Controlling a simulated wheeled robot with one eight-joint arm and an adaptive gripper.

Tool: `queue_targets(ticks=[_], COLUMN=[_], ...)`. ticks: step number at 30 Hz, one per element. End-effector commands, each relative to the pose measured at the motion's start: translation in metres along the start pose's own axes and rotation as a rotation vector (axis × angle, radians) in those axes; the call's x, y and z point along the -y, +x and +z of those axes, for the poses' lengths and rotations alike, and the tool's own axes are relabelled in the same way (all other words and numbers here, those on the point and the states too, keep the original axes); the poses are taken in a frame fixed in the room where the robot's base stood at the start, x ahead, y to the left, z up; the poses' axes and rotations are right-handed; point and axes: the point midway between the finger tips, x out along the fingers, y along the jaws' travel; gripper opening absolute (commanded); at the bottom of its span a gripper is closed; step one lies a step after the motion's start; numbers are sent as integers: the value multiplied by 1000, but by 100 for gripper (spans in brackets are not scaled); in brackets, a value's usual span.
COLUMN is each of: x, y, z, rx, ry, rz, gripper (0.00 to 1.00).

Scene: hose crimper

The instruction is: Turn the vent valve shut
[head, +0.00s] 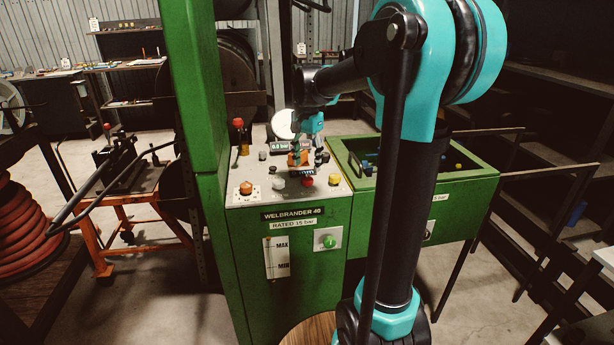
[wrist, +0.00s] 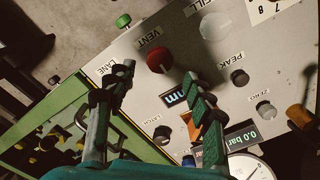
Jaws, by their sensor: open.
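The vent valve is a round red knob (wrist: 160,60) beside the printed label VENT on the pale sloping panel. In the head view it is the red knob (head: 307,181) near the panel's front edge. My gripper (wrist: 159,72) is open and empty, and its two fingertips are spread apart. In the wrist view the red knob shows between and just beyond the tips, with no visible contact. In the head view my gripper (head: 308,160) points down over the panel, behind the red knob. Whether the valve stands open or shut cannot be read.
A yellow knob (head: 334,179) is close to the right of the red one. A grey FILL knob (wrist: 215,26), black PEAK knob (wrist: 239,77), gauge (wrist: 250,167) and small displays crowd the panel. A green upright (head: 195,130) rises at left. An open green tray (head: 460,188) adjoins at right.

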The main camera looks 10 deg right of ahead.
Motion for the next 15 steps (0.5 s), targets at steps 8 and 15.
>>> queue_targets(ticks=[8,15], x=[0,0], y=[42,53], z=[0,0], rx=[0,0], ry=[0,0], rz=[0,0], gripper=[53,53])
